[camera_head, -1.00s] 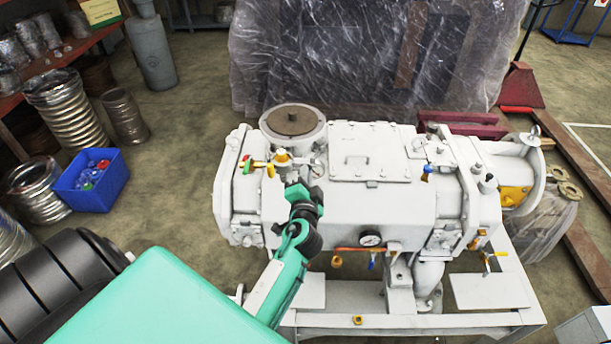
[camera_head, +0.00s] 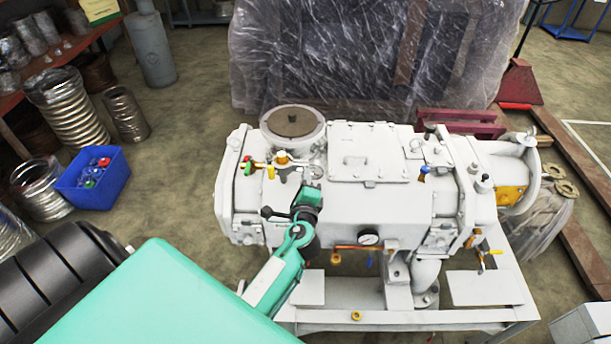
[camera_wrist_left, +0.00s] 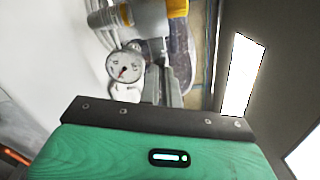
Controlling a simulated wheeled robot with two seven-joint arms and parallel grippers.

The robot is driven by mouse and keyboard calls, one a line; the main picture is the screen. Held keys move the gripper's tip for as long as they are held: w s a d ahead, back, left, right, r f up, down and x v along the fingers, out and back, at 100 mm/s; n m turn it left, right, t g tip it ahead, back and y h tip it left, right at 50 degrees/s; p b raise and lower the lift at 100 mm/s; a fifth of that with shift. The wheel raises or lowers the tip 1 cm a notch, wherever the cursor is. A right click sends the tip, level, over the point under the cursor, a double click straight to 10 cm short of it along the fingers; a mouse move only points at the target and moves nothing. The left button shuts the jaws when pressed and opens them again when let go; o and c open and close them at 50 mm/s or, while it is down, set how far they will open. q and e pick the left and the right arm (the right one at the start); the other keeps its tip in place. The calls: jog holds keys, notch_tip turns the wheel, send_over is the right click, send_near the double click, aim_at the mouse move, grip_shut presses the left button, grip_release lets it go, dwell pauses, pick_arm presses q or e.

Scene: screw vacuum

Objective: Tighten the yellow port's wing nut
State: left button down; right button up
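The yellow port (camera_head: 282,157) stands on the upper left of the white machine, with a brass-yellow collar. In the left wrist view the yellow port (camera_wrist_left: 150,18) is at the top, beside a small round gauge (camera_wrist_left: 125,68). I cannot make out its wing nut clearly. My left gripper (camera_head: 308,187) is just below and right of the port in the head view. In the left wrist view its grey fingers (camera_wrist_left: 160,85) look close together and point toward the port. Whether they touch or hold anything is unclear. My right gripper is out of view.
Red and green handles (camera_head: 247,165) stick out left of the port. A blue bin (camera_head: 95,180) is on the floor, left.

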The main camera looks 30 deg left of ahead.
pick_arm(q)
jog(key=shift+m+p, duration=0.3)
jog(key=shift+m, duration=0.6)
jog(key=shift+f, duration=0.1)
jog(key=c, duration=1.6)
grip_release()
jog(key=shift+s, duration=0.1)
jog(key=b+v, duration=0.5)
jog(key=v, duration=0.8)
jog(key=shift+s+d, duration=0.25)
jog(key=shift+s, duration=0.1)
